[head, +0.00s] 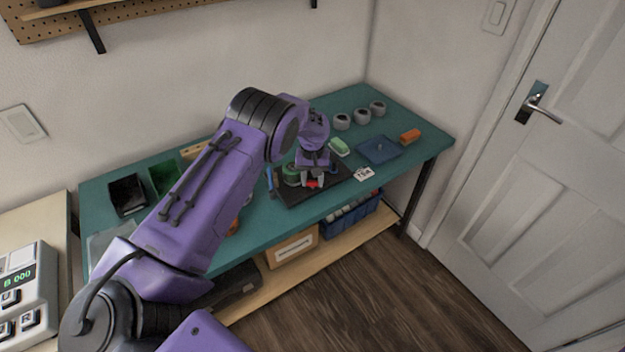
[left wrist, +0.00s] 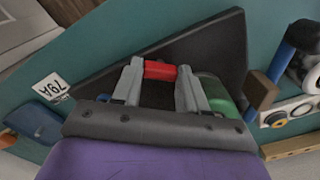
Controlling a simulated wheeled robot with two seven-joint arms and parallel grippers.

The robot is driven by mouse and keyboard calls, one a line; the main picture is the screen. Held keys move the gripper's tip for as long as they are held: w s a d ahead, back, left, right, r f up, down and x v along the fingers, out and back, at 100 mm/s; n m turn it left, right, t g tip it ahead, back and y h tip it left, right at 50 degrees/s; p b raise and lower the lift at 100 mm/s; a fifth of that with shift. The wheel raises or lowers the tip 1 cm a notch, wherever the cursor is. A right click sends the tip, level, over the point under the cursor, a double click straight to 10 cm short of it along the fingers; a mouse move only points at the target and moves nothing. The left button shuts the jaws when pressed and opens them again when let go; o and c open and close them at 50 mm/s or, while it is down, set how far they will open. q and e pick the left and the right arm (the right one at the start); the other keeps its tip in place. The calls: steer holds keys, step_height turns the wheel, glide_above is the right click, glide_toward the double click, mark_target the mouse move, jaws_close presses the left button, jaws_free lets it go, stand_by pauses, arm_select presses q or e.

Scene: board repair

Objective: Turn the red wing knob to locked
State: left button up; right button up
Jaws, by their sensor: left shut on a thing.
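The red wing knob (left wrist: 160,70) sits between the two fingertips of my left gripper (left wrist: 158,75) in the left wrist view. The fingers are shut on it. In the head view my left gripper (head: 313,178) points down at the dark board (head: 345,187), with a bit of the red knob (head: 312,185) showing below it. A green part (left wrist: 218,95) stands on the board beside the right finger in the left wrist view. The knob's base and any lock markings are hidden or too small to read. My right gripper is not in view.
The teal bench (head: 285,228) also holds a blue tray (head: 378,150), an orange block (head: 410,135), several grey rolls (head: 362,115) and a white label card (head: 363,173). A black bin (head: 127,195) stands at its left. A door (head: 560,130) is at the right.

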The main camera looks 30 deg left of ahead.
arm_select(q)
steer(key=m, duration=0.5)
steer(key=shift+m+b, duration=0.3)
steer(key=shift+b, duration=0.1)
steer(key=m, duration=0.4)
steer(key=shift+m+b, duration=0.3)
steer(key=shift+m, duration=0.4)
steer(key=o, duration=0.8)
steer(key=shift+o, duration=1.3)
steer(key=shift+w, duration=0.1)
steer(key=shift+a, duration=0.1)
steer(key=shift+r, duration=0.1)
